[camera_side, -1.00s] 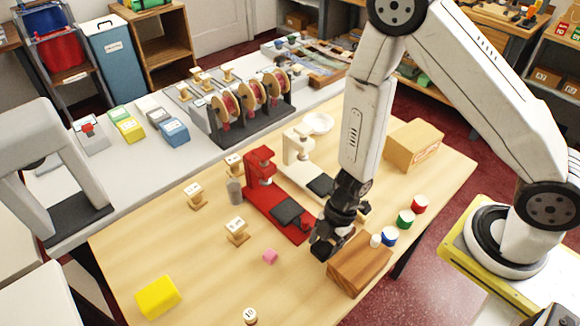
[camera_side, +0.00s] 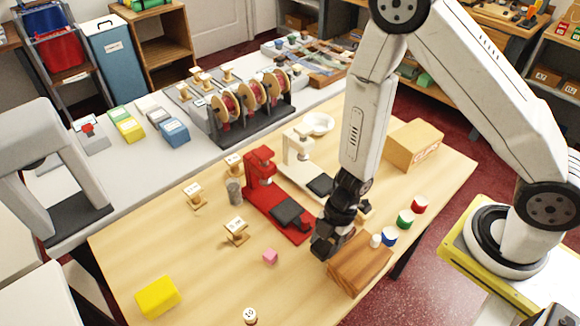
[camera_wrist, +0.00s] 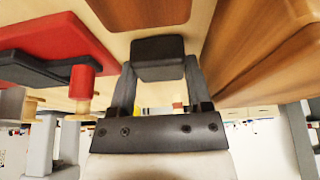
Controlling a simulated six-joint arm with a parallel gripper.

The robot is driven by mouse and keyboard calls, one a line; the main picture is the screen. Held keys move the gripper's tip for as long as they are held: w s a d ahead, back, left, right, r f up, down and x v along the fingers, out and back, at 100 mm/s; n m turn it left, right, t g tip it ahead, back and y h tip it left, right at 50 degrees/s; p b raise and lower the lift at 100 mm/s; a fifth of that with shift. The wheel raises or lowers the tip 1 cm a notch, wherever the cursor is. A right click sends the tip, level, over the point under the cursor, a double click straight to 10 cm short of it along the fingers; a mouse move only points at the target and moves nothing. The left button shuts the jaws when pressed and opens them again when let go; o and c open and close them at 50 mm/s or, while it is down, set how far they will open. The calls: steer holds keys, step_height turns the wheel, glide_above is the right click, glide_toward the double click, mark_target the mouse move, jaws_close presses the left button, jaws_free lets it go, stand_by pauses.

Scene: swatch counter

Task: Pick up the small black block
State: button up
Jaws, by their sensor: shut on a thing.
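The small black block (camera_wrist: 158,58) shows in the wrist view between the two fingertips, close to the tabletop. My gripper (camera_wrist: 158,70) is shut on it, one finger on each side. In the side view my gripper (camera_side: 325,243) is low, between the red swatch press and the brown wooden block. There the black block cannot be told apart from the dark fingers. Whether it touches the table is unclear.
A red press with a black pad (camera_side: 287,213) stands close on the left; a brown wooden block (camera_side: 360,264) is close on the right. Blue (camera_side: 390,236), green and red cups stand beyond it.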

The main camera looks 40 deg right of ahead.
mark_target(324, 245)
step_height(324, 245, up, 18)
steer(key=shift+f, duration=0.15)
stand_by(1.0)
stand_by(0.6)
